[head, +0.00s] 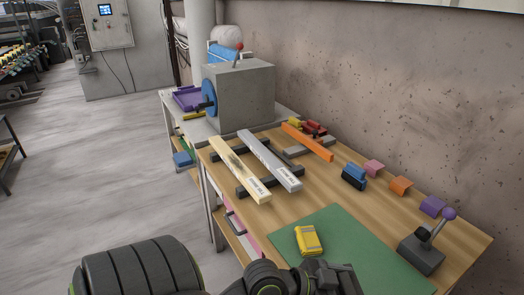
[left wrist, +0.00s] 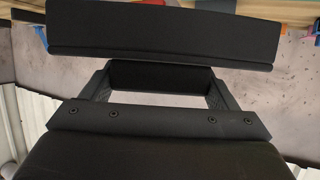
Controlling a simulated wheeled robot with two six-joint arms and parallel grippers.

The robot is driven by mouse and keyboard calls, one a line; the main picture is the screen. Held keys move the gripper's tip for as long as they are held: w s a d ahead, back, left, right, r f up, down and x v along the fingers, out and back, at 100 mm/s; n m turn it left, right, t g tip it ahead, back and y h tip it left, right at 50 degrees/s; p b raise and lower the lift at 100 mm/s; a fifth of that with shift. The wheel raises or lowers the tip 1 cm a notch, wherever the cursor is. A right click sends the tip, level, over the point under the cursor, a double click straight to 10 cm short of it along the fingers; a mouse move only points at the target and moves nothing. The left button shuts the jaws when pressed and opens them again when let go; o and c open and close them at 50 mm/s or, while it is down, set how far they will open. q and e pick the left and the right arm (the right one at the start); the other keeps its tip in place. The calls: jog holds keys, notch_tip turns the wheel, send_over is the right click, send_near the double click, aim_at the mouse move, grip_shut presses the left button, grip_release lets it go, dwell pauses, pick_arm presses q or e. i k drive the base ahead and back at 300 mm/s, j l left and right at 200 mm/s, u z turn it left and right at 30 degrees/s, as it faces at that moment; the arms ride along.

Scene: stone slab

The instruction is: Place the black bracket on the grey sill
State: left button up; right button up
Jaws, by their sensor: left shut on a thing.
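The grey sill (head: 270,161) is a long grey bar with printed text near its front end. It lies on dark crosspieces on the wooden table, between a cream bar and an orange bar. My left gripper (head: 335,277) is at the bottom edge of the head view, in front of the green mat and well short of the sill. In the left wrist view its two fingers (left wrist: 157,84) are shut on the black bracket (left wrist: 160,36), whose wide dark face spans the top. In the head view I cannot tell the bracket apart from the dark gripper. My right gripper is not in view.
The cream bar (head: 238,169) and orange bar (head: 307,142) flank the sill. A yellow device (head: 308,240) lies on the green mat (head: 350,240). A purple-knobbed lever box (head: 422,253) and several coloured brackets line the wall side.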

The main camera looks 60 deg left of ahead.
aim_at(267, 162)
jog(key=i+j, duration=0.1)
jog(key=j, duration=0.45)
jog(key=i+j, duration=0.1)
jog(key=j, duration=0.45)
jog(key=i+j, duration=0.1)
jog(key=j, duration=0.45)
jog(key=i+j, duration=0.1)
jog(key=j, duration=0.45)
jog(key=i+j, duration=0.1)
jog(key=j, duration=0.45)
